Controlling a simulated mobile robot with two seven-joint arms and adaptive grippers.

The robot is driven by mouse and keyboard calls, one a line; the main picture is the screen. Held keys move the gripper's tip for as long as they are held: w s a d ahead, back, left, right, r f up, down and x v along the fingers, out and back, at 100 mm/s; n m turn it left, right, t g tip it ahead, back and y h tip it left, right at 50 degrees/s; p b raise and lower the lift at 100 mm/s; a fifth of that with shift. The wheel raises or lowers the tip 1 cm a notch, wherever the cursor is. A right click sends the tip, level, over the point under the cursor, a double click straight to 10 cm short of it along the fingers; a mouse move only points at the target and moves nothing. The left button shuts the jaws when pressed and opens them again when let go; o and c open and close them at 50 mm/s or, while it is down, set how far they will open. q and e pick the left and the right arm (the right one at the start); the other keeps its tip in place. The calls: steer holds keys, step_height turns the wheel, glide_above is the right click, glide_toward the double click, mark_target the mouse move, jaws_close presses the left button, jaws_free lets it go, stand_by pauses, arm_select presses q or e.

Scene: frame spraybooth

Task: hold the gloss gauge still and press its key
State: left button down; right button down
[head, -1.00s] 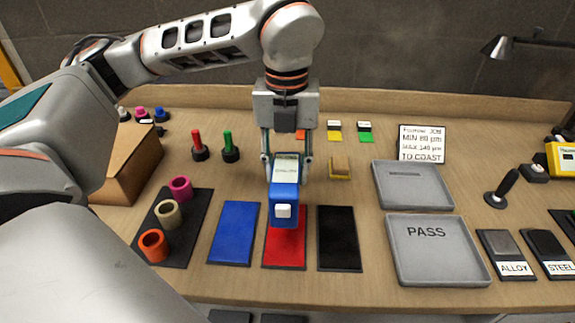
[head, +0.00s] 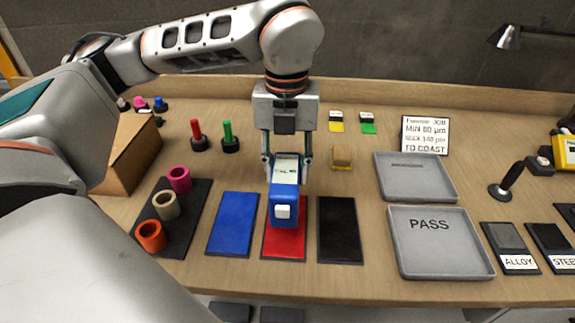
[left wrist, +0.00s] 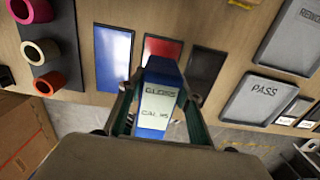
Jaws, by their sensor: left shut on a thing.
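My left gripper (head: 286,165) is shut on the gauge, with a finger on each side. In the left wrist view the gauge (left wrist: 160,95) sits between the fingers, its label reading "GLOSS" and "CAL"; the key is not seen there. My right gripper is not in view.
A blue panel (head: 233,224) and a black panel (head: 340,230) flank the red one. Cups stand on a dark mat (head: 187,235) at the left. A grey PASS tray (head: 440,262) and another tray (head: 415,188) lie to the right. Bare tabletop shows beyond the panels.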

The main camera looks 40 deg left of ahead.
arm_select(q)
steer(key=shift+f+b, duration=0.3)
steer(key=shift+f, duration=0.4)
steer(key=shift+f+b, duration=0.35)
steer(key=shift+f, duration=0.45)
steer(key=shift+f, duration=0.7)
steer(key=shift+f+b, duration=0.55)
steer(key=shift+f, duration=0.05)
steer(key=shift+f, duration=0.25)
steer(key=shift+s+f, duration=0.1)
steer(key=shift+f, duration=0.05)
stand_by(1.0)
